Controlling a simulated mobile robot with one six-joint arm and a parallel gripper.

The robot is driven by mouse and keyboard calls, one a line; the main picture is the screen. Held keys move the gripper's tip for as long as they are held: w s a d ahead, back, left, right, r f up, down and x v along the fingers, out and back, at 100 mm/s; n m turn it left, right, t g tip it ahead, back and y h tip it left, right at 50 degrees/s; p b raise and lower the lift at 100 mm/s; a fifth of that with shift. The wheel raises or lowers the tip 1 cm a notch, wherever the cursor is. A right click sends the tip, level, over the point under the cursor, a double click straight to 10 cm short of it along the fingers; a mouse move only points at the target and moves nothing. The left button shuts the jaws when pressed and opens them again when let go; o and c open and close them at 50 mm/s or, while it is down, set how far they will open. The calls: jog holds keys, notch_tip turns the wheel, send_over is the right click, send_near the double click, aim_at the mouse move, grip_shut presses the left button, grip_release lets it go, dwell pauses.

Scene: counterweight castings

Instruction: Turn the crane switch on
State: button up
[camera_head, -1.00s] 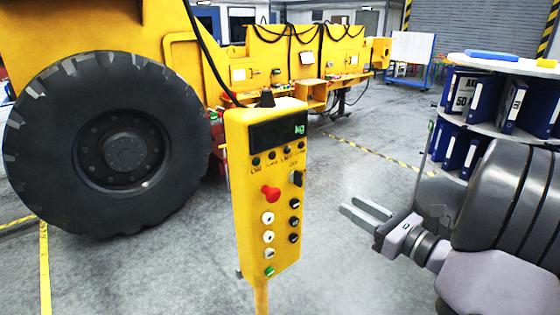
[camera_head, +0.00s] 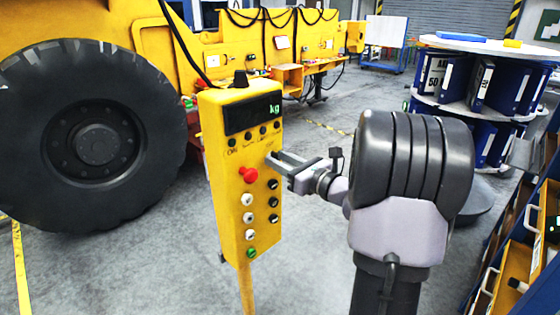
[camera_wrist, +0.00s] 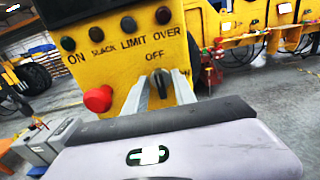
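The yellow crane control box (camera_head: 238,170) stands upright on a post in the head view. Its black rotary switch (camera_wrist: 161,84) shows in the wrist view just below the printed word OFF. My gripper (camera_head: 271,159) is at the right side of the box's front face, level with the switch, and its fingertips hide the switch in the head view. In the wrist view my gripper (camera_wrist: 160,90) has one finger on each side of the switch knob. The fingers look apart; whether they touch the knob I cannot tell.
A red mushroom button (camera_head: 249,175) sits just left of and below my fingertips. White, black and green buttons lie below it. A large tyre (camera_head: 95,150) stands at left, and a round shelf with blue binders (camera_head: 500,90) at right.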

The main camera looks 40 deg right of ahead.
grip_shut()
jog(key=shift+r+m+p, duration=0.1)
jog(key=shift+m+p, duration=0.2)
jog(key=shift+p, duration=0.25)
jog(key=m+p, duration=0.3)
jog(key=p, duration=0.1)
jog(key=shift+r, duration=0.15)
jog(key=m+p, duration=0.3)
jog(key=p, duration=0.1)
jog(key=shift+d+m+p, duration=0.1)
jog(key=shift+m+p, duration=0.2)
jog(key=m+p, duration=1)
jog(key=p, duration=0.1)
jog(key=shift+d+f+m, duration=0.1)
jog(key=shift+f+m, duration=0.2)
jog(key=shift+f, duration=0.1)
jog(key=shift+f, duration=0.1)
grip_release()
